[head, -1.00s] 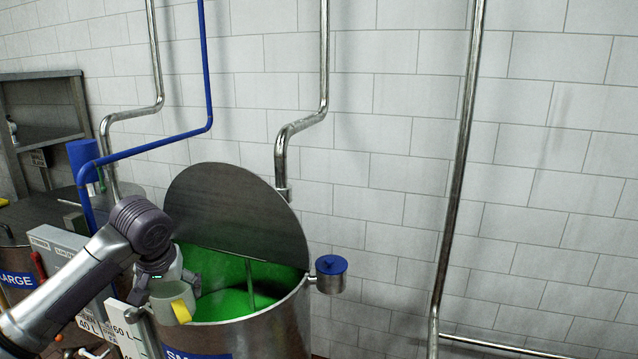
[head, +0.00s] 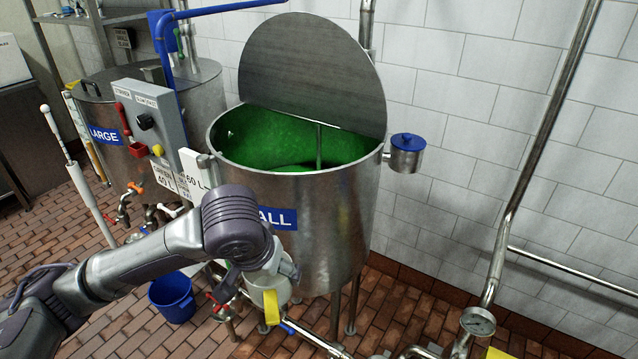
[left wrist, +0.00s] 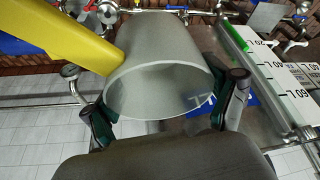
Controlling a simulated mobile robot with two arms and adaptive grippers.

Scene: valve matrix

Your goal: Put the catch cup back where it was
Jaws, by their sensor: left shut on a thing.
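The catch cup (head: 268,291) is a grey-white cup with a yellow handle. My left gripper (head: 284,268) is shut on it and holds it in front of the lower part of the small tank (head: 340,225), near the pipes and valves. In the left wrist view the cup (left wrist: 165,60) sits between the two fingers of my gripper (left wrist: 167,105). Its open mouth faces the camera and it looks empty; the yellow handle (left wrist: 60,38) points to the upper left. In the head view my arm hides part of the tank's front and the pipes. My right gripper is not in view.
A blue bucket (head: 172,298) stands on the brick floor left of my gripper. A red-handled valve (head: 222,290) and a floor-level pipe (head: 310,338) are close to the cup. A control box (head: 150,120) and the large tank (head: 95,105) stand at the left. A gauge (head: 478,321) is at the lower right.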

